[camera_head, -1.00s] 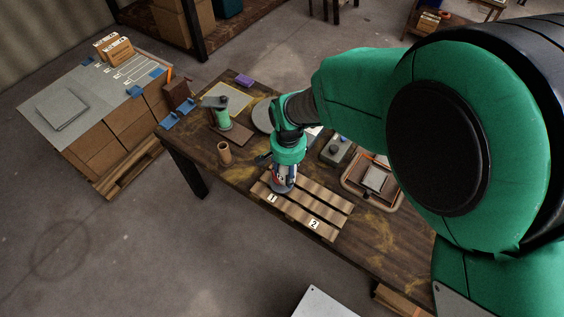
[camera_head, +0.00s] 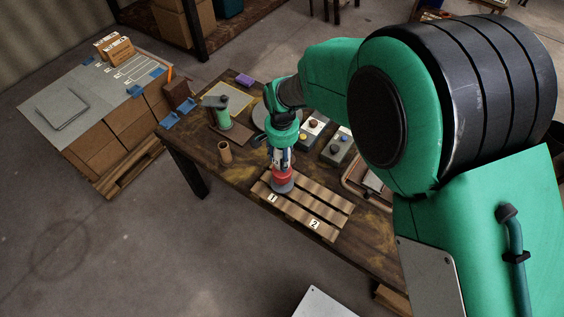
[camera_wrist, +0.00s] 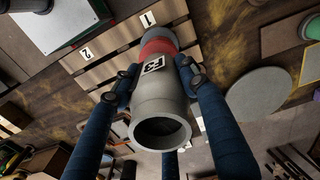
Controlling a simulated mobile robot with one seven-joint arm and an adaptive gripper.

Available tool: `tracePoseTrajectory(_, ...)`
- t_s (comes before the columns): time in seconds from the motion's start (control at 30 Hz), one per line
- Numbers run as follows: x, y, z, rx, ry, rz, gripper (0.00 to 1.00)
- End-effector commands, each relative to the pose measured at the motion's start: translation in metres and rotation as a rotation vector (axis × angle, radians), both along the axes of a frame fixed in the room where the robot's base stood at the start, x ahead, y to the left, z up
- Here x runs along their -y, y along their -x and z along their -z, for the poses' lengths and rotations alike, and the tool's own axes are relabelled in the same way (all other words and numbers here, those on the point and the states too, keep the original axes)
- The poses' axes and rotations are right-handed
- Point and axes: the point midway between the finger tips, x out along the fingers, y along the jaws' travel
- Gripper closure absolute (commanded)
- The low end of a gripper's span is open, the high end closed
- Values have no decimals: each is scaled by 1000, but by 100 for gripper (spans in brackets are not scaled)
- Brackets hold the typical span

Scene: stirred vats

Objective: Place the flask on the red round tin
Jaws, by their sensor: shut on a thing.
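A grey, open-mouthed cylindrical flask (camera_wrist: 158,95) with a black-and-white label stands between my fingers in the wrist view, its mouth towards the camera. My gripper (camera_wrist: 155,82) is shut on its upper part; in the head view my gripper (camera_head: 281,160) is above the slatted wooden rack. A red band (camera_head: 282,174) with a grey part (camera_head: 283,186) below it shows under the fingers, in line with the flask; the red also shows in the wrist view (camera_wrist: 157,46). I cannot tell whether the flask touches the rack. I make out no separate red round tin.
The slatted rack (camera_head: 324,205) bears labels 1 and 2 at the table's (camera_head: 215,178) front edge. A brown cup (camera_head: 225,153) and a green spool-like thing (camera_head: 222,117) stand left. Two button boxes (camera_head: 337,148) are at right. A grey disc (camera_wrist: 259,95) lies behind the gripper.

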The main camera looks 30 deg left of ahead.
Motion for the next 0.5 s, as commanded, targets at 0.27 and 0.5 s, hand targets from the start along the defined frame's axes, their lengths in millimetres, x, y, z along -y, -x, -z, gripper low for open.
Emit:
tracePoseTrajectory(0.27,0,0,28,-1,1,0,81)
tracePoseTrajectory(0.5,0,0,29,0,0,0,81)
